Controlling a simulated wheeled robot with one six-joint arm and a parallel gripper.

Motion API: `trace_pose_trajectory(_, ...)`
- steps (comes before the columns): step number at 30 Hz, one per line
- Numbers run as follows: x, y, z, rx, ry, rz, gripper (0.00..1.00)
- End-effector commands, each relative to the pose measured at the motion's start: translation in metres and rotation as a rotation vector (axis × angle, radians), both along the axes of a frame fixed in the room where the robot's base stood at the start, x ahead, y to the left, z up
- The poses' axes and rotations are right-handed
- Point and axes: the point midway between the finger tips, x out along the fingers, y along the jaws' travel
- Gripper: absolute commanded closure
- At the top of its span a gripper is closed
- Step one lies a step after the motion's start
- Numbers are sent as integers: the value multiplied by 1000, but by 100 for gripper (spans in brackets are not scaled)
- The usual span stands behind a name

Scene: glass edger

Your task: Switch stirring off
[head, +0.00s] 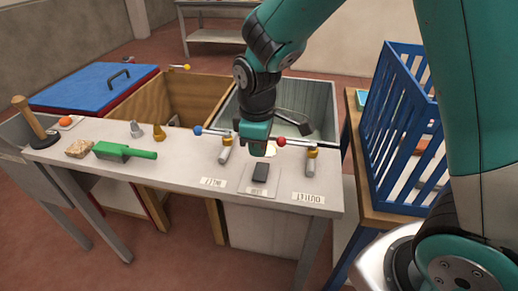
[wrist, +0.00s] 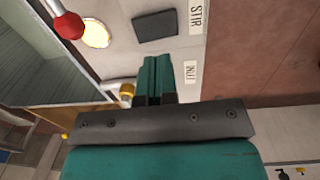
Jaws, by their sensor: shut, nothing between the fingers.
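The stir switch is a dark rectangular rocker (head: 260,172) on a light plate on the bench, beside its small label. In the wrist view the rocker (wrist: 155,26) lies just beyond my fingertips, with the STIR label (wrist: 196,17) to its right. Which way the rocker is tipped I cannot tell. A round lamp (wrist: 98,33) left of the rocker glows pale yellow in the wrist view. My gripper (head: 258,152) points down above the bench, just behind the rocker in the head view. Its fingers (wrist: 157,70) are shut and empty, apart from the rocker.
A red-knobbed lever (head: 281,141) and a blue knob (head: 197,130) stick out close to my gripper. Valves stand by the INLET (head: 213,182) and OUTLET (head: 308,197) labels. A green brush (head: 125,152) lies left. A blue slatted crate (head: 400,115) stands right.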

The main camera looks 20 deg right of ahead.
Motion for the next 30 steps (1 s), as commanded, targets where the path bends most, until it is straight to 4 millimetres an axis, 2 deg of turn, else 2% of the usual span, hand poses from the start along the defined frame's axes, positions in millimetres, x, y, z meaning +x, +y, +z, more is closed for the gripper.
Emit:
trace_pose_trajectory(1,-1,2,14,3,-8,1,100)
trace_pose_trajectory(6,-5,5,49,2,-8,-1,100)
trace_pose_trajectory(12,-9,7,75,1,-3,-1,100)
trace_pose_trajectory(17,-10,8,81,1,-2,-1,100)
trace_pose_trajectory(30,-10,8,81,0,-1,-1,100)
